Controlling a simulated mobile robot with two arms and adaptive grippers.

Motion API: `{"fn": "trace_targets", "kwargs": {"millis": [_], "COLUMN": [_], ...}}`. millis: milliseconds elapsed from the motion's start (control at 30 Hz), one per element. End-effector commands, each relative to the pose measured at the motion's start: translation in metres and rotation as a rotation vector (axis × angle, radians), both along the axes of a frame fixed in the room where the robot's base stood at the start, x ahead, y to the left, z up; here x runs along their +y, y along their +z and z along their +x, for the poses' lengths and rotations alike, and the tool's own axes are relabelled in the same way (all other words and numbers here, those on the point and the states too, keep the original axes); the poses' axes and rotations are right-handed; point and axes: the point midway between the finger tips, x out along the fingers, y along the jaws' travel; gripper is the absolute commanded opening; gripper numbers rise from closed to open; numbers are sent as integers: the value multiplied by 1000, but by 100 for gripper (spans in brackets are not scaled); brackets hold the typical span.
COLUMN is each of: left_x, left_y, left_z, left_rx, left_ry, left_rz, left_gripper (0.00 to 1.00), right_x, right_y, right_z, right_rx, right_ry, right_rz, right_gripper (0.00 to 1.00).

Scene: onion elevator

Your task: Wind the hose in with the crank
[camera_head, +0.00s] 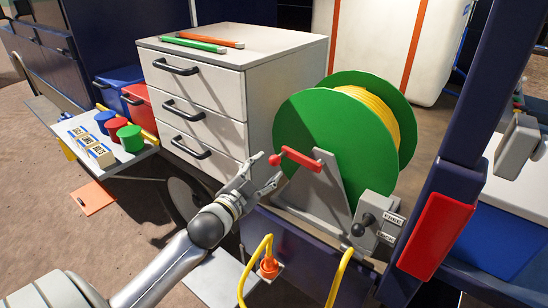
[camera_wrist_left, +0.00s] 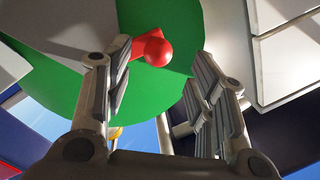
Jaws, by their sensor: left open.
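The hose reel has green discs (camera_head: 320,115) and stands on a grey bracket (camera_head: 318,195), with yellow hose (camera_head: 375,108) wound on it. The red crank (camera_head: 300,158) sticks out to the left from the hub, with a round red knob (camera_head: 274,160) at its end. The knob also shows in the left wrist view (camera_wrist_left: 158,51), by the left-hand fingertip. My left gripper (camera_head: 266,171) is open just below the knob; whether it touches is unclear. More yellow hose (camera_head: 341,278) loops below, near an orange fitting (camera_head: 268,266). My right gripper is not in view.
A grey lever box (camera_head: 374,222) with a "FREE" label stands right of the bracket. A white drawer cabinet (camera_head: 220,100) is behind my left gripper. A dark blue post (camera_head: 468,130) with a red panel (camera_head: 436,236) rises at right. Cups and labelled blocks sit on a left shelf.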

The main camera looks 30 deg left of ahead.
Motion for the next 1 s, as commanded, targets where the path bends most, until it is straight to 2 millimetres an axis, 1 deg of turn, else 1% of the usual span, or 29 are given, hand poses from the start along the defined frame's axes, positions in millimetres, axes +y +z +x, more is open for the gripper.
{"fn": "trace_targets", "kwargs": {"millis": [33,100,233,333,500,767,867,1000], "left_x": [0,2,2,3,3,3,3,3], "left_y": [4,3,2,2,0,0,0,0], "left_z": [10,22,39,49,57,58,58,57], "left_rx": [-1,-1,-1,-1,0,1,1,0], "left_ry": [0,2,1,1,0,-1,-1,0], "left_rz": [0,-1,0,0,1,2,2,2], "left_gripper": [51,51,51,51,51,51,39,21], "right_x": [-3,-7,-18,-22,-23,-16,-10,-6], "right_y": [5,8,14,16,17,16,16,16], "right_z": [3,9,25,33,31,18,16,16], "right_rx": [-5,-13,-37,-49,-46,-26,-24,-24], "right_ry": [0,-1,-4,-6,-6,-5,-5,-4], "right_rz": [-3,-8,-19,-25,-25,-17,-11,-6], "right_gripper": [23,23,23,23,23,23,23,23]}}
